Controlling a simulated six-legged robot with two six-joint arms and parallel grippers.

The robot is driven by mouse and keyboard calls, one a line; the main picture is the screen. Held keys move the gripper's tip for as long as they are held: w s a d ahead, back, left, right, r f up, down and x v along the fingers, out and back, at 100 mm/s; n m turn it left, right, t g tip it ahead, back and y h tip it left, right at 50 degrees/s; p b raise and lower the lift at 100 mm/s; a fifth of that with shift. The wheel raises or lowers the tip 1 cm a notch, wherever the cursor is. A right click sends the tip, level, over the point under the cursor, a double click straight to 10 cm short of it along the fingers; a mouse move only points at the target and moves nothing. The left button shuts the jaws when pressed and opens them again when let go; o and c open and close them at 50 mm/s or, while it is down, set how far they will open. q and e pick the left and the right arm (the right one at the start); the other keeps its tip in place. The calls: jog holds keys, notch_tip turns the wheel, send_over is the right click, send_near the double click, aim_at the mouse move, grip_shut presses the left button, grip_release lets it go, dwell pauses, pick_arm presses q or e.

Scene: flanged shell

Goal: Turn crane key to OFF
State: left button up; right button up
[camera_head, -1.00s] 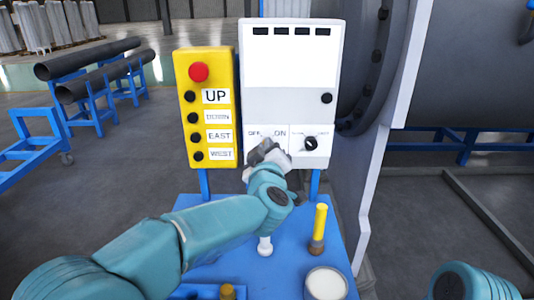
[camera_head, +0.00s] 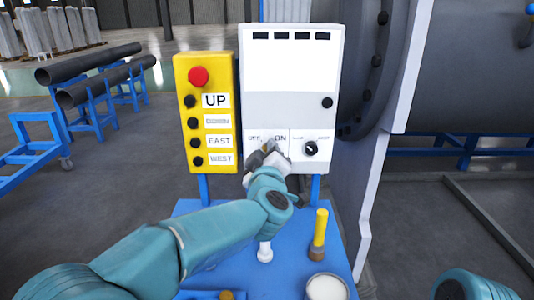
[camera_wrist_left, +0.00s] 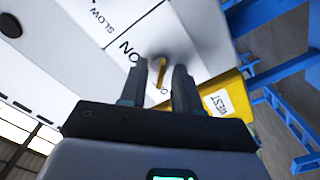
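The brass-coloured crane key (camera_wrist_left: 163,72) sticks out of the white panel between the OFF and ON labels. My left gripper (camera_wrist_left: 160,75) is in front of it, its two dark fingers apart, one on each side of the key. I see a gap at the fingers and cannot tell whether either touches the key. In the head view my left gripper (camera_head: 267,148) is at the lower left of the white control box (camera_head: 290,105) and hides the key. The ON label (camera_head: 281,139) shows above it. My right gripper is out of view.
A yellow pendant box (camera_head: 205,115) with a red button (camera_head: 198,76) stands just left of the control box. A black selector knob (camera_head: 311,148) is to the right.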

pick_arm(q)
jog(key=s+b, duration=0.2)
jog(key=s, duration=1.4)
jog(key=shift+s, duration=0.15)
jog(key=shift+s, duration=0.1)
